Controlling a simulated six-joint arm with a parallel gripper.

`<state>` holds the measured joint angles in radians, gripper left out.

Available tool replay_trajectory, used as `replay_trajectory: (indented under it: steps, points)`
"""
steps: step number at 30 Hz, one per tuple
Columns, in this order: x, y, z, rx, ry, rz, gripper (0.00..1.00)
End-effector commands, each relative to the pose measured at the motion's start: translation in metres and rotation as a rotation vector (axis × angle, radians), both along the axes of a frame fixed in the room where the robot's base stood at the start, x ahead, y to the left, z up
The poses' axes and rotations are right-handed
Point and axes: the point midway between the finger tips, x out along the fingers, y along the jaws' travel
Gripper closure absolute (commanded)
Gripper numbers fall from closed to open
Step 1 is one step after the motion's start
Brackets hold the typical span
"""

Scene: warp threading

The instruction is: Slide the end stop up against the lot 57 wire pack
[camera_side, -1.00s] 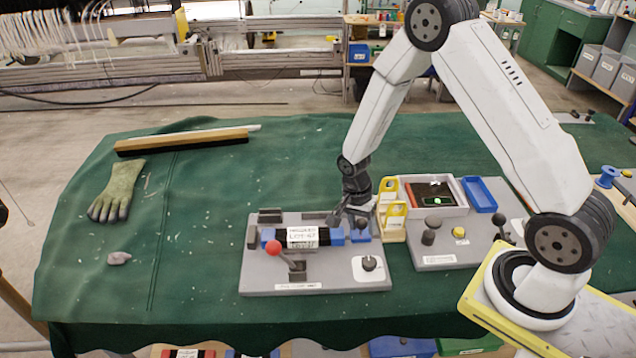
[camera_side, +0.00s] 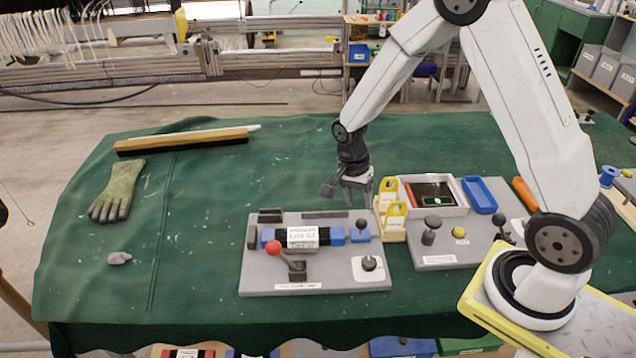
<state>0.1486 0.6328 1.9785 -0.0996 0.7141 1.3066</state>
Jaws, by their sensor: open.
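The wire pack (camera_side: 303,238), dark with blue ends and a white lot 57 label, lies on a grey fixture plate (camera_side: 330,282). The end stop (camera_side: 360,236), a small blue block with a dark knob, sits just right of the pack's right blue end. A narrow gap seems to separate them, but contact is hard to judge at this size. My gripper (camera_side: 348,190) is open and empty, raised above and behind the end stop, clear of both.
A red-ball lever (camera_side: 274,248) stands at the plate's front and a dark knob (camera_side: 369,263) on its right corner. A second grey plate (camera_side: 437,262) with knobs lies beyond. A glove (camera_side: 118,190) and brush (camera_side: 182,141) lie left.

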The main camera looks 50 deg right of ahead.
Motion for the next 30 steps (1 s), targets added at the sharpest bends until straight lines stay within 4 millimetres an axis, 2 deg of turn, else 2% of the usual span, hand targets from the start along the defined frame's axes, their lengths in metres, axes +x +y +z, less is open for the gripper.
replay_trajectory:
  steps: [17, 23, 30]
  points:
    - [0.001, 0.0014, 0.0008, -0.016, 0.012, -0.042, 0.43]
    - [0.0036, 0.0048, -0.0014, -0.072, 0.041, -0.167, 0.43]
    - [0.0084, 0.01, -0.0037, -0.196, 0.076, -0.397, 0.43]
